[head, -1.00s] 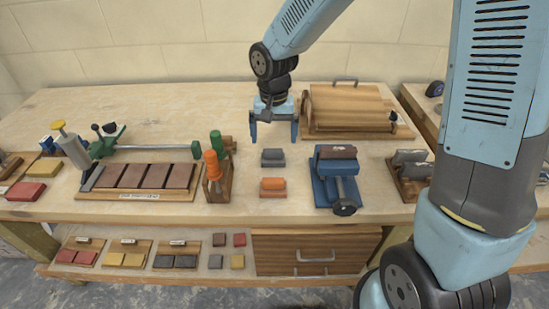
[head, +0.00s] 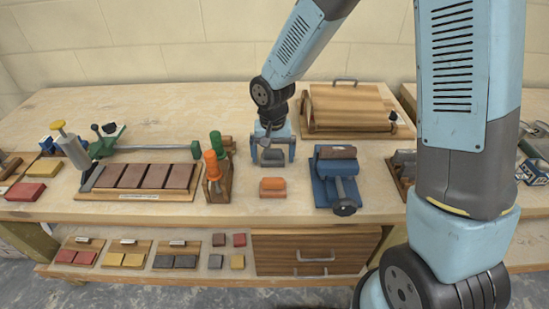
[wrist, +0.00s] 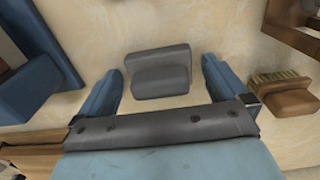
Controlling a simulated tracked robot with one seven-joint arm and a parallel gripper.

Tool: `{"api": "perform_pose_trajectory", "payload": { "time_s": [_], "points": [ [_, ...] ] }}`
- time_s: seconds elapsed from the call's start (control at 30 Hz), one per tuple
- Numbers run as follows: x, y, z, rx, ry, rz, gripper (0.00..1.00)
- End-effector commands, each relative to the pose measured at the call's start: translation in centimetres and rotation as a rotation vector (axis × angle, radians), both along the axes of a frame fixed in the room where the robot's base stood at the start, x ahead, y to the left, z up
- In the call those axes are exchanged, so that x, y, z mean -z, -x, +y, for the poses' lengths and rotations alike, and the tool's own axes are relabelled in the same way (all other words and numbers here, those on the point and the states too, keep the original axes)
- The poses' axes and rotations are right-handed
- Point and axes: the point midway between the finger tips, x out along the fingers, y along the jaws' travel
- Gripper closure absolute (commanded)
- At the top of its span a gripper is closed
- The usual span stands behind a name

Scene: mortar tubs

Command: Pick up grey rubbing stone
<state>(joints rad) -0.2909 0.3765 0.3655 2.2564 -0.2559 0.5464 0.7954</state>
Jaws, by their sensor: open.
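The grey rubbing stone (head: 272,158) sits on the bench top, behind an orange-topped block (head: 273,184). In the wrist view the stone (wrist: 158,72) shows as a dark grey block with a raised grip, lying between my fingers. My gripper (head: 273,156) is open and pointing down over the stone, one blue finger on each side. In the wrist view a gap shows between the stone and each finger, so it is not gripped. The exact height of the fingertips above the bench is hard to tell.
A blue vice (head: 337,180) stands close on the right. A wooden holder with orange and green handles (head: 217,180) stands close on the left. A wooden box (head: 347,108) lies behind. A small brush (wrist: 283,95) shows in the wrist view. The back left bench is clear.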

Motion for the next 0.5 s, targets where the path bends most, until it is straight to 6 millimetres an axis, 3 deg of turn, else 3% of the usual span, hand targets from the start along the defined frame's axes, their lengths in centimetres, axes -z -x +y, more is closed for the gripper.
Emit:
{"api": "perform_pose_trajectory", "payload": {
  "time_s": [0.07, 0.5],
  "points": [
    [-0.02, 0.0, 0.01, 0.0, 0.0, 0.0, 0.03],
    [-0.04, 0.0, 0.03, 0.0, 0.0, 0.0, 0.45]
  ]
}}
